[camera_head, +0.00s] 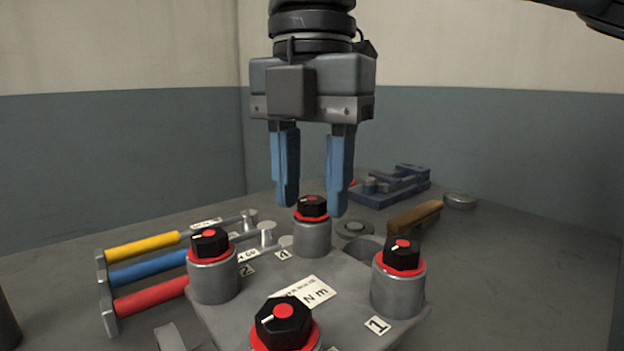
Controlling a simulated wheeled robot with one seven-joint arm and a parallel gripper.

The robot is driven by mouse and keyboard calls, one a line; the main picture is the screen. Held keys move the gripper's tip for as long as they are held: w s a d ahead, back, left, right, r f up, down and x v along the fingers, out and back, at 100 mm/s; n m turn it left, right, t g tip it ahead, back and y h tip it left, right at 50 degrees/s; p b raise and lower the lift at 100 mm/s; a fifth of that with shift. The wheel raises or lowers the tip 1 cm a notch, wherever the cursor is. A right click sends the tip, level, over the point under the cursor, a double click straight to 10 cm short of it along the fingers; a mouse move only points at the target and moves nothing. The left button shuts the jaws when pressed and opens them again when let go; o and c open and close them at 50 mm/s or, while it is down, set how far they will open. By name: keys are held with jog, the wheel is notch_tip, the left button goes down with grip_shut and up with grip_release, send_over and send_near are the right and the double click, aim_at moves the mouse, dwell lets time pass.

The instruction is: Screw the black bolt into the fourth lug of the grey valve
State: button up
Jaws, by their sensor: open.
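The grey valve (240,312) lies on the table with several upright cylindrical lugs. The fourth lug (313,238), by the label "4", stands at the back. A black bolt (312,206) with a red mark on its head and a red ring beneath sits upright on it. My gripper (312,207) points down with blue fingers open. In the picture its fingertips lie on either side of this bolt's head, with a gap at the left. I cannot tell whether they touch it. How deep the bolt sits is not clear.
Similar black bolts stand on the left lug (213,282), right lug (398,293) and front lug. Torque tools with yellow, blue and red handles (150,300) lie left. A blue vise (395,188), wooden-handled brush (414,217) and round tin (459,200) lie behind right.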

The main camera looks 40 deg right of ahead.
jog(key=n, duration=0.7)
jog(key=shift+n, duration=0.3)
jog(key=n, duration=1.4)
jog(key=shift+n+b, duration=0.3)
grip_shut()
